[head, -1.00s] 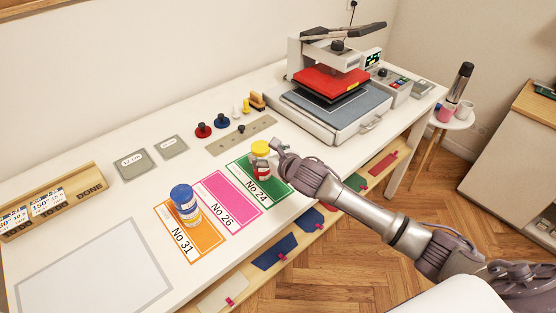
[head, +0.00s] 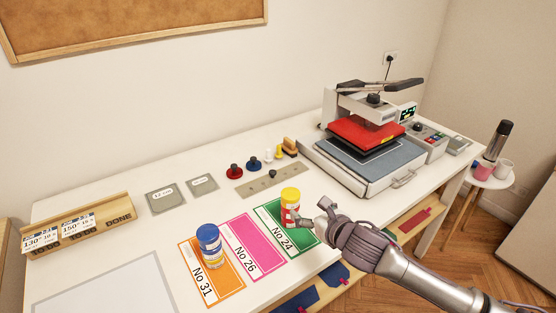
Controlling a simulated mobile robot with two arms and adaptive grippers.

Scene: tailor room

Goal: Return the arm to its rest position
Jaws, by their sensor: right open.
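My right gripper (head: 322,224) is open and empty, just right of a yellow-lidded jar with a red and white body (head: 290,207). A narrow gap seems to lie between them. The jar stands upright on the green No 24 card (head: 277,221). My right forearm reaches in from the lower right over the table's front edge. A blue-lidded jar (head: 209,248) stands upright on the orange No 31 card (head: 231,283). The pink No 26 card (head: 248,240) between them is bare. My left gripper is not in view.
A heat press (head: 365,150) with a red plate stands at the back right of the white table. Knobs and a metal strip (head: 270,184) lie behind the cards. A wooden holder (head: 80,231) is at left. A stool (head: 490,181) with cups stands beyond the table.

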